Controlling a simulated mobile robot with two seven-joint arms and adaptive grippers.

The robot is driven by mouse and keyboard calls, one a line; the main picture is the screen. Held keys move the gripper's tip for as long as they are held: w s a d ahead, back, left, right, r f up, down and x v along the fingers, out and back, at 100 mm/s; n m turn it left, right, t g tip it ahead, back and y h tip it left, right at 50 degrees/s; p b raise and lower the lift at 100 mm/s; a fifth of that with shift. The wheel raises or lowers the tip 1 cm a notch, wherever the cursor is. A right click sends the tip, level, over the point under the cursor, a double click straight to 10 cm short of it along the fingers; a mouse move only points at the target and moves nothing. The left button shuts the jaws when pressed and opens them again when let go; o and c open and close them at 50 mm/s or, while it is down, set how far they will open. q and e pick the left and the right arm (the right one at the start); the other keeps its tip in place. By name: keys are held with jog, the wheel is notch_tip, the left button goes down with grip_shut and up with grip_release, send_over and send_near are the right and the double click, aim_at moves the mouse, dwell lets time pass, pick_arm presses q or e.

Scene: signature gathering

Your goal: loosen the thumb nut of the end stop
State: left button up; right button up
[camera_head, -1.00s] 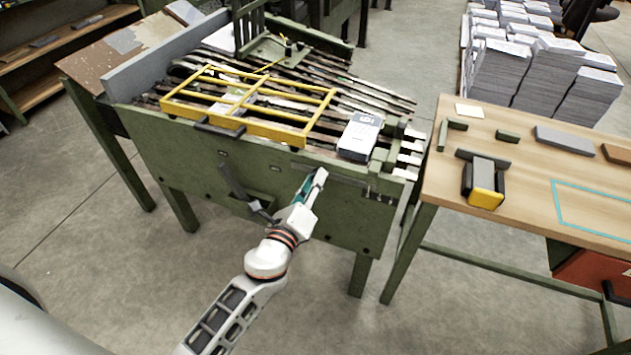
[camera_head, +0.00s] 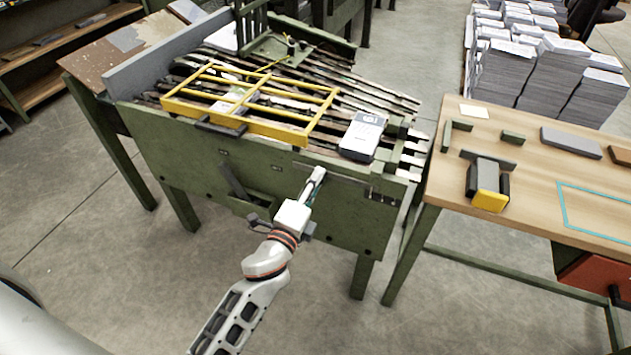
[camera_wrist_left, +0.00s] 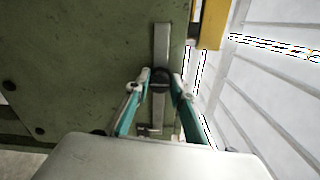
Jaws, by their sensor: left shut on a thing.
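My left gripper (camera_head: 318,178) is at the front face of the green machine (camera_head: 250,178), below its top edge. In the left wrist view its two teal fingers (camera_wrist_left: 161,88) are shut on a small dark round knob, which looks like the thumb nut (camera_wrist_left: 161,77). The nut sits on a grey metal strip (camera_wrist_left: 162,42) that runs along the green panel. The fingertips touch the nut from both sides and hide its edges. In the head view the hand hides the nut. My right gripper is in neither view.
A yellow frame (camera_head: 253,129) with a dark handle lies on the machine's slatted top. A white pack (camera_head: 363,136) lies at the right of that top. A wooden table (camera_head: 530,165) with blocks stands to the right. Paper stacks (camera_head: 545,75) stand behind. The floor in front is clear.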

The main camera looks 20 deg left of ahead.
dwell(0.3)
pick_arm(q)
jog(key=o, duration=1.1)
jog(key=shift+o, duration=0.2)
jog(key=shift+s, duration=0.1)
jog(key=s, duration=1.1)
jog(key=shift+s+a, duration=0.2)
jog(key=shift+s, duration=0.2)
